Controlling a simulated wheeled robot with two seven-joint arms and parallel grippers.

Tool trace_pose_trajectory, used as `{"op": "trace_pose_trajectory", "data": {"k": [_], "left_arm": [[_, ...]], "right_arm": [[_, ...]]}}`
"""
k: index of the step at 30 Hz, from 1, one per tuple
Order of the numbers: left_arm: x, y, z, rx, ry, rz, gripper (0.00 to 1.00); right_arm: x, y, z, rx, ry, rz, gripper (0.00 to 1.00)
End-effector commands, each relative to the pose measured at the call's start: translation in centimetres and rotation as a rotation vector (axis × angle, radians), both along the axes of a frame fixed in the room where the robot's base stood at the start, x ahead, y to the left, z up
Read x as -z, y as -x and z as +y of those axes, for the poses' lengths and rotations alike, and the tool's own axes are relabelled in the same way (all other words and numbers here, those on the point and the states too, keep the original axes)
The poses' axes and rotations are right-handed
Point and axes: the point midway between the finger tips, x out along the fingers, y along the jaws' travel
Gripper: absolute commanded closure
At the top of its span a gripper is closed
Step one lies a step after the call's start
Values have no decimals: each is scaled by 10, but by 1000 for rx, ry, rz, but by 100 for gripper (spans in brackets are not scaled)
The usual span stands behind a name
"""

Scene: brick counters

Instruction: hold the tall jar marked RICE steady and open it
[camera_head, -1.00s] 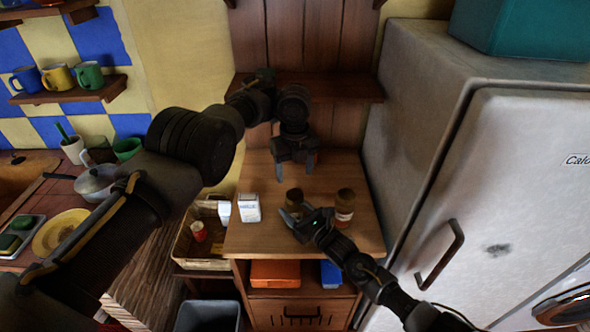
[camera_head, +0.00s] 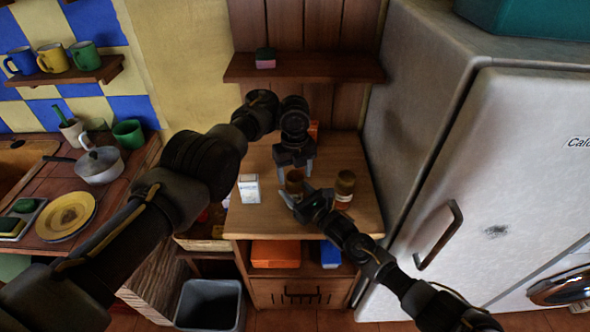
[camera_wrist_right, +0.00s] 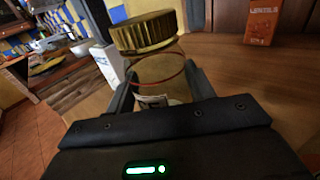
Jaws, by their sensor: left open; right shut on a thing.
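A jar with a brown-gold lid (camera_head: 294,176) stands on the small wooden counter. My right gripper (camera_head: 298,200) is shut on its body from the front. In the right wrist view the gold lid (camera_wrist_right: 143,32) sits above clear glass with a red ring, and the fingers hold the glass from both sides. The label is mostly hidden and I cannot read it. My left gripper (camera_head: 295,171) points down over this jar, open, with its fingers on either side of the lid; contact cannot be told. A second, similar jar (camera_head: 344,187) stands just right, apart from the gripper.
A white box (camera_head: 249,188) stands left of the held jar. An orange box (camera_wrist_right: 275,20) stands behind it in the right wrist view. A wooden shelf (camera_head: 303,69) hangs above the counter. The fridge (camera_head: 480,150) closes off the right side. The counter's front is clear.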

Motion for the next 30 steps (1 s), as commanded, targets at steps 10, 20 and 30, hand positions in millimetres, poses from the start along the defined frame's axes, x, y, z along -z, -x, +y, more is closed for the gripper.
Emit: {"op": "trace_pose_trajectory", "data": {"k": [10, 20, 30], "left_arm": [[0, 0, 0, 0, 0, 0, 74], [-1, 0, 0, -278, 1, -1, 81], [-1, 0, 0, -1123, 0, -1, 81]], "right_arm": [[0, 0, 0, 0, 1, 1, 100], [0, 0, 0, 0, 1, 1, 100], [0, 0, 0, 0, 1, 1, 100]]}}
